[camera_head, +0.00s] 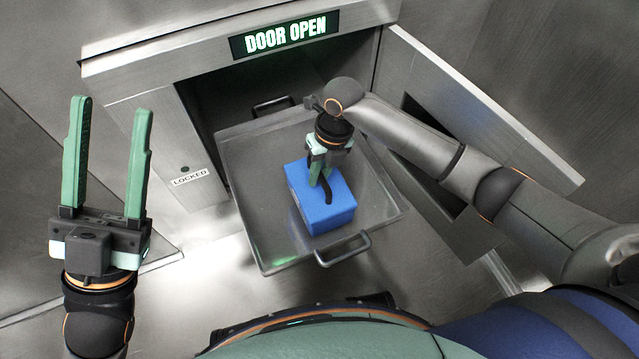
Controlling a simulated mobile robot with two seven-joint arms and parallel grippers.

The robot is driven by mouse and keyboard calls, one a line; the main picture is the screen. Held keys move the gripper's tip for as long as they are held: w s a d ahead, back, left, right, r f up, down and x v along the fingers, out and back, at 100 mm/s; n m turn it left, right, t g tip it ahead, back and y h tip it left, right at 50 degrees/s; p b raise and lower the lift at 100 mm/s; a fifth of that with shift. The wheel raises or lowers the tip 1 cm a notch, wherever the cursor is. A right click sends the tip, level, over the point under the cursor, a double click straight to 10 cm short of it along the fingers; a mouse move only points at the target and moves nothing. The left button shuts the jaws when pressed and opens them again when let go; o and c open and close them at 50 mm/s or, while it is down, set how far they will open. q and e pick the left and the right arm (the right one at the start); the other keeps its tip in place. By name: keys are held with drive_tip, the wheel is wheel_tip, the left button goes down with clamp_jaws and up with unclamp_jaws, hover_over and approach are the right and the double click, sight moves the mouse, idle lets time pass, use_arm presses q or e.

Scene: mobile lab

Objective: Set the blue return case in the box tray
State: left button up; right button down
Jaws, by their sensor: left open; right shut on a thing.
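The blue return case (333,217) is a box with a dark handle on its top. It is over the box tray (257,232), a grey metal tray with raised rims, pulled out of an open compartment. I cannot tell whether the case's underside touches the tray floor. My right gripper (322,180) points down and is shut on the case's handle; its fingertips partly hide the handle. My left gripper (111,105) is open and empty, fingers pointing up, well left of the tray.
A lit sign (285,36) above the opening reads DOOR OPEN. The open door (480,105) stands on the right, behind my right arm. A front handle (343,249) and a rear handle (273,105) are on the tray. A panel labelled LOCKED (190,177) is left of the tray.

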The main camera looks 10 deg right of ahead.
drive_tip(key=shift+w+f, duration=0.3)
wheel_tip(320, 180, down, 3)
drive_tip(key=shift+r+b, duration=0.2)
drive_tip(key=shift+b, duration=0.8)
drive_tip(key=shift+w+f, duration=0.1)
drive_tip(key=shift+f, duration=0.15)
drive_tip(key=shift+d+f, duration=0.1)
drive_tip(key=c, duration=0.8)
unclamp_jaws()
drive_tip(key=shift+f, duration=0.1)
drive_tip(key=shift+c, duration=0.2)
wheel_tip(320, 180, up, 12)
drive_tip(key=d+p, duration=0.2)
drive_tip(key=p, duration=0.2)
drive_tip(key=shift+w+d, duration=0.15)
